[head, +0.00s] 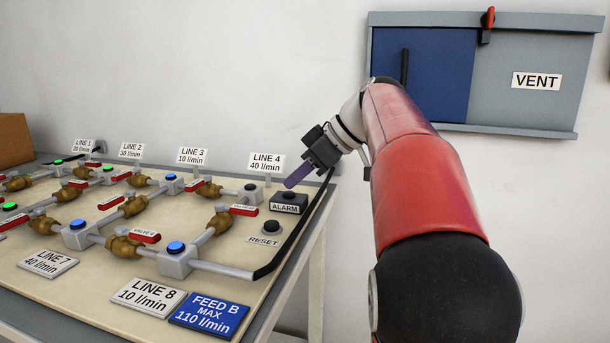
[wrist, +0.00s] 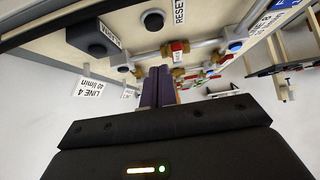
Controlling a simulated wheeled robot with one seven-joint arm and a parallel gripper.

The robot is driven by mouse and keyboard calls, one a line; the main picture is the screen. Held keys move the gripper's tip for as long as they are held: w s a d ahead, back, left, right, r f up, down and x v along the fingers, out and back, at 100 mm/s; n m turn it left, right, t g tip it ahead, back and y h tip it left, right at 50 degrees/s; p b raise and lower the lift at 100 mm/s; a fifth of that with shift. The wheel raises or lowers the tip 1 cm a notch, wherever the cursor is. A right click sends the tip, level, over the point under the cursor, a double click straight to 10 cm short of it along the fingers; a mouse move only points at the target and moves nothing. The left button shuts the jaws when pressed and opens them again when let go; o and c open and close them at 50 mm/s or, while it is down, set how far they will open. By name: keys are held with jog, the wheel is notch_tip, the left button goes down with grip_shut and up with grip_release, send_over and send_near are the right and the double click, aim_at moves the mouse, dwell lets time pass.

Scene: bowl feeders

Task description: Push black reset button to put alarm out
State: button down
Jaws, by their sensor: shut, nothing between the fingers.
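The black reset button (head: 271,227) stands on the panel behind its RESET label (head: 265,241), near the panel's right edge. In the wrist view the button (wrist: 153,18) is at the top, beside its label (wrist: 180,11). The dark ALARM box (head: 289,206) is just beyond the button; it also shows in the wrist view (wrist: 92,38). Its lamp looks dark. My gripper (head: 290,184) has its purple fingers shut and empty, appearing just above the ALARM box in the head view. In the wrist view my gripper (wrist: 157,72) points away from the button.
Pipes with brass valves, red handles and blue-lit blocks (head: 175,260) fill the panel left of the button. A black pipe (head: 290,240) runs along its right edge. The LINE 4 sign (head: 266,162) stands behind the ALARM box. A VENT cabinet (head: 535,85) hangs on the wall.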

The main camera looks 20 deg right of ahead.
send_over(268, 222)
jog(key=s+d, duration=0.2)
jog(key=f, duration=0.4)
jog(key=shift+w+a+f, duration=0.1)
jog(key=shift+w, duration=0.1)
notch_tip(268, 222, down, 2)
jog(key=shift+f+b, duration=0.15)
jog(key=shift+b, duration=0.15)
jog(key=shift+f, duration=0.65)
jog(key=shift+f, duration=0.15)
